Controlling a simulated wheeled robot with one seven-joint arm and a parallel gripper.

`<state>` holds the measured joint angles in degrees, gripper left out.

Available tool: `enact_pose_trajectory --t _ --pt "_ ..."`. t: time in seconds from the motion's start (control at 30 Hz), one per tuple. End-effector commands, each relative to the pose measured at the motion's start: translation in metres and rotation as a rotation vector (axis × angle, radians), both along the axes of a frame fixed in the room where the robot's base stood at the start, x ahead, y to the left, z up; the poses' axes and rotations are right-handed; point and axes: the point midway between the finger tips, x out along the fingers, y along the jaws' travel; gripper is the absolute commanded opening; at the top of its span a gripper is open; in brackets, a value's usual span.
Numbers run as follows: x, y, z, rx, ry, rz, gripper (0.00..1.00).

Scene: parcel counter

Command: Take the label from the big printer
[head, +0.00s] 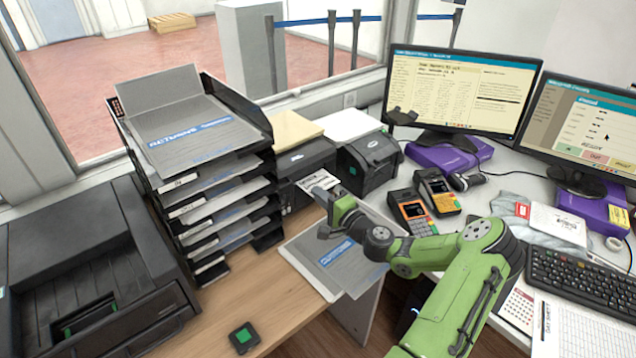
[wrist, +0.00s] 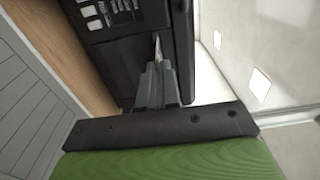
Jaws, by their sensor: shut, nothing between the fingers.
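Two black label printers stand side by side mid-counter in the head view: a left one (head: 305,163) and a right one (head: 371,162). I cannot tell for certain which is the big one. A white printed label (head: 318,182) shows at the front of the left one, close to my gripper (head: 322,198). In the wrist view my gripper (wrist: 158,75) is shut and empty, its fingertips against or just in front of a black printer body (wrist: 125,60). Pale squares show on that body at the top left. Whether the fingers touch it I cannot tell.
A black tray stack (head: 215,205) with grey envelopes stands left of the label printers. A large black machine (head: 80,255) fills the lower left. Grey envelopes (head: 335,255) lie below my gripper. Card terminals (head: 411,212), monitors (head: 460,90) and a keyboard (head: 585,285) are to the right.

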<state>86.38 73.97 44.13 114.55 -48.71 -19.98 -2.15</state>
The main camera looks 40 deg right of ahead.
Motion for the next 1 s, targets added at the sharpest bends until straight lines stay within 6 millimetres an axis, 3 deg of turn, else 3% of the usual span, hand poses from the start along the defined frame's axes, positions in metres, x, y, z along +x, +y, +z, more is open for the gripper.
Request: enact_pose_trajectory --t 0.53,1.0 --pt "-0.001 0.0 0.002 0.0 0.001 0.0 0.0" --pt "-0.012 0.0 0.031 -0.001 0.001 0.001 0.0"
